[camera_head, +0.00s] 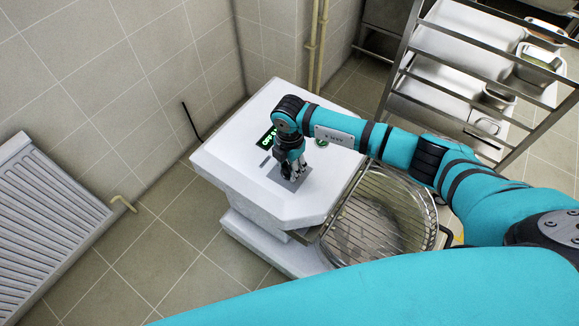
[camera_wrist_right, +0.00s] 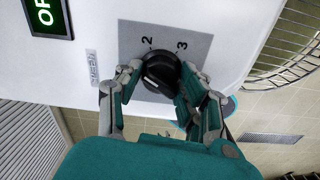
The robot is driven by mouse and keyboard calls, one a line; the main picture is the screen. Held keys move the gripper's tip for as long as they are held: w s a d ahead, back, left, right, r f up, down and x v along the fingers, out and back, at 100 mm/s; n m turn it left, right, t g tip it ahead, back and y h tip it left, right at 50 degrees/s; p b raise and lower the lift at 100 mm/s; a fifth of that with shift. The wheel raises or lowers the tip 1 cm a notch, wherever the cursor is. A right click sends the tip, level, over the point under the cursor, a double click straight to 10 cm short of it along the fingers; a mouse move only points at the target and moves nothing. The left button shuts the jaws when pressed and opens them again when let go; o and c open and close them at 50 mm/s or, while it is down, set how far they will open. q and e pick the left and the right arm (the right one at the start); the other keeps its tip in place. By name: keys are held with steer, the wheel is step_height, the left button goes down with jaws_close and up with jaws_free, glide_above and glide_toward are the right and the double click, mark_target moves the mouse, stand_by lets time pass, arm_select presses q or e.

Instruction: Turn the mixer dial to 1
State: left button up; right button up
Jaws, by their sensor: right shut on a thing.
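The mixer (camera_head: 240,170) is a white machine with a grey dial plate (camera_head: 292,184) on its top. In the right wrist view the black round dial (camera_wrist_right: 160,72) sits on the grey plate (camera_wrist_right: 135,35), with the numbers 2 and 3 visible above it. Other markings are hidden behind my fingers. My right gripper (camera_head: 291,172) reaches down onto the plate; in the right wrist view its fingers (camera_wrist_right: 158,82) are shut around the dial from both sides. In the head view the gripper covers the dial. My left gripper is not in view.
A lit green display (camera_wrist_right: 45,15) is beside the dial plate. A wire guard over a bowl (camera_head: 385,215) is at the mixer's right. A metal rack (camera_head: 480,60) with trays stands at the back right. A radiator (camera_head: 45,215) is at the left wall. Floor left of the mixer is clear.

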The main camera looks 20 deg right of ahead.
steer(key=n+b, duration=0.2)
steer(key=n, duration=0.3)
steer(key=shift+n, duration=0.4)
stand_by(0.4)
steer(key=o, duration=1.2)
step_height(320, 180, up, 12)
